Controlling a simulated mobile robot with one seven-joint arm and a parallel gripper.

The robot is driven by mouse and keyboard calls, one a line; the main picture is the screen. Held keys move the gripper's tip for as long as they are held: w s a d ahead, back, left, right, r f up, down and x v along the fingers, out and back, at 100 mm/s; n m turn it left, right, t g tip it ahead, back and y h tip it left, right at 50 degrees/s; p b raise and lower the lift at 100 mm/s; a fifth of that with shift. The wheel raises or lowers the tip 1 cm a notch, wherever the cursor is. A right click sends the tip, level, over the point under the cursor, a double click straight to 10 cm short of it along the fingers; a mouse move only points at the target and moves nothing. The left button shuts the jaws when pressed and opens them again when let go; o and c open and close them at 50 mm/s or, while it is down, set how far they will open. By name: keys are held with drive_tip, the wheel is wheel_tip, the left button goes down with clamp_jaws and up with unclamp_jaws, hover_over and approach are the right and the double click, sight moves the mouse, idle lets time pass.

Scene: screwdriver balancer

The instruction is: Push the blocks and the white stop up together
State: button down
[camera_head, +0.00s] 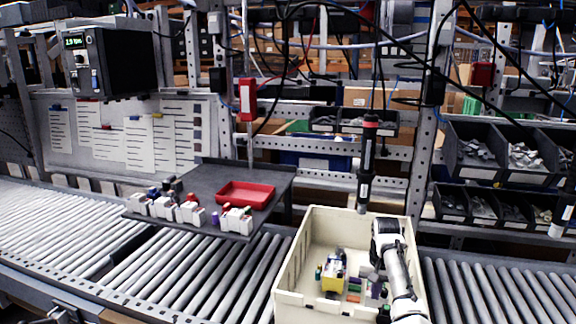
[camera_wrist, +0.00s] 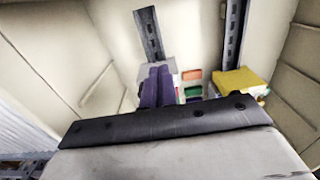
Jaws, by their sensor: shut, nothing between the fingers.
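A pale grey-white piece, possibly the white stop (camera_wrist: 146,71), lies right behind the fingertips at the near end of a dark slotted rail (camera_wrist: 149,35); contact cannot be told. To its right are small orange (camera_wrist: 192,75) and green (camera_wrist: 193,91) blocks. A yellow block (camera_wrist: 240,80) sits further right, by a second rail (camera_wrist: 235,32).
The cream box (camera_head: 286,290) stands on the roller conveyor (camera_head: 480,290), its walls close around the work area. A dark shelf (camera_head: 207,182) left of it holds a red tray (camera_head: 245,194) and several white blocks (camera_head: 187,211). A black screwdriver (camera_head: 367,160) hangs above the box.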

wheel_tip(320, 180, up, 9)
drive_tip(key=shift+s, duration=0.3)
drive_tip(key=c, duration=2.1)
unclamp_jaws()
drive_tip(key=shift+a+f, duration=0.1)
drive_tip(key=shift+f, duration=0.05)
